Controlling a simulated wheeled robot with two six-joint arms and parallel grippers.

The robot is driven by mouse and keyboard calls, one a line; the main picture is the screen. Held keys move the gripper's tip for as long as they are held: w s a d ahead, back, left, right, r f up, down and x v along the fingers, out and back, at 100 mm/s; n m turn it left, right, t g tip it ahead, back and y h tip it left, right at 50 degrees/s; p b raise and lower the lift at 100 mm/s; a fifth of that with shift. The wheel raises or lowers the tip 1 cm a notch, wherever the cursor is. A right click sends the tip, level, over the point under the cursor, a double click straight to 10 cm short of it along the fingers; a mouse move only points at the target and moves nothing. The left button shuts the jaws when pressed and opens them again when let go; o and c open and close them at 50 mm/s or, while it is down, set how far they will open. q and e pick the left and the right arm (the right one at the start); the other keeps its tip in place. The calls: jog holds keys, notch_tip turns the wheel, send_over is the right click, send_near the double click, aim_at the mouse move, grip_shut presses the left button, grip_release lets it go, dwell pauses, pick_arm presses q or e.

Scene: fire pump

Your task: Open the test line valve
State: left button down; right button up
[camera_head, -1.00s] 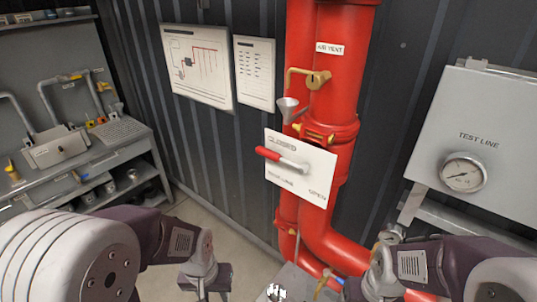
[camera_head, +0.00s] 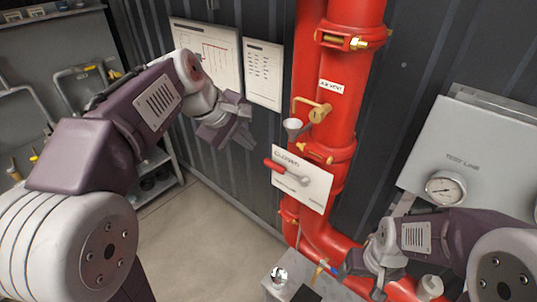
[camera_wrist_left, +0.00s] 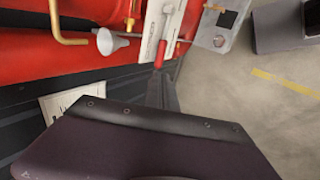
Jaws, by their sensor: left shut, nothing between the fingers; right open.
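The test line valve's lever (camera_head: 286,171) has a red grip and sits on a white plate (camera_head: 312,193) marked CLOSED at the top, on the red pipe. Its red end points up-left, toward CLOSED. My left gripper (camera_head: 248,138) is shut and empty, raised to the upper left of the lever and apart from it in the head view. In the left wrist view, the left fingers (camera_wrist_left: 160,90) point toward the red grip (camera_wrist_left: 167,50), which appears just beyond their tips. My right gripper (camera_head: 350,266) is low, below and right of the plate; its fingers are hard to make out.
A brass air vent valve (camera_head: 314,111) and a metal funnel (camera_head: 292,127) are above the plate. A grey test line box with a gauge (camera_head: 445,188) stands at the right. White wall sheets (camera_head: 263,75) hang behind my left arm. A workbench stands at the far left.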

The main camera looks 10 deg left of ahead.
aim_at(272, 165)
pick_arm(q)
jog(key=shift+f, duration=0.1)
jog(key=p+x, duration=0.3)
jog(key=x, duration=1.1)
